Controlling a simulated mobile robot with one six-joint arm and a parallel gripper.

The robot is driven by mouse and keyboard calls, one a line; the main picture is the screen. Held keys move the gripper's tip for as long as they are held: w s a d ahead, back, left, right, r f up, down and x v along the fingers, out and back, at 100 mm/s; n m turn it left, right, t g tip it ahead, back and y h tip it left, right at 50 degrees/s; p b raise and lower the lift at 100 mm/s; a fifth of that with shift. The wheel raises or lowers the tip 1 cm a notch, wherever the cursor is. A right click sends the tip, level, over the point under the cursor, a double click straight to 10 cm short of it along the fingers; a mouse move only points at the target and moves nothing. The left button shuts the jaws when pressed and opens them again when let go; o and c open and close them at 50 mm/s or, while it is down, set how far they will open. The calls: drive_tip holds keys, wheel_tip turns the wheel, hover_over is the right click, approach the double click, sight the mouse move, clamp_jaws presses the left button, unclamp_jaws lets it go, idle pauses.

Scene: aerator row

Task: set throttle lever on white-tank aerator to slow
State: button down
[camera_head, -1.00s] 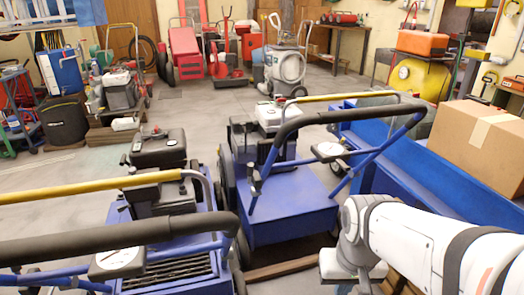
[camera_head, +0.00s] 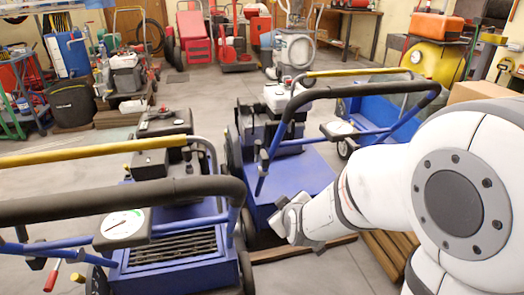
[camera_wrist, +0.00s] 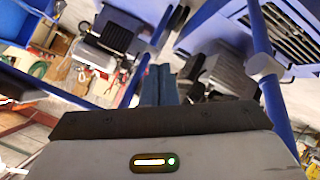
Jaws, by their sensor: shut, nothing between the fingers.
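The white-tank aerator is the blue machine (camera_head: 305,172) in the middle of the head view, with a white tank (camera_head: 283,97) on its engine and a black padded handle (camera_head: 355,90). A white dial plate (camera_head: 338,130) sits on its handle frame. I cannot make out its throttle lever or the lever's setting. My gripper (camera_head: 284,214) is low in front of this machine's deck, partly hidden by my wrist. In the wrist view my gripper (camera_wrist: 172,85) has its fingers together and empty, pointing among blue frame tubes.
A second blue aerator (camera_head: 175,255) with a black tank stands at left, with a dial plate (camera_head: 122,228) and a red-handled lever (camera_head: 50,281). A wooden pallet (camera_head: 392,250) lies at right. A cardboard box (camera_head: 480,91) is partly behind my arm. Open floor lies behind the aerators.

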sight(258, 150)
drive_tip(key=w+a+r+n+t+b, duration=0.1)
drive_tip(key=a+r+n+t+b, duration=0.15)
drive_tip(key=a+n+t, duration=0.6)
drive_tip(key=shift+n+t, duration=0.25)
drive_tip(key=shift+t, duration=0.7)
drive_tip(key=b+x, duration=0.1)
drive_tip(key=x, duration=0.3)
drive_tip(key=d+b+x, duration=0.1)
drive_tip(key=x, duration=0.4)
drive_tip(key=d+b+x, duration=0.1)
drive_tip(key=x, duration=0.3)
drive_tip(key=shift+w+f, duration=0.2)
drive_tip(key=shift+w, duration=0.25)
drive_tip(key=shift+r, duration=0.1)
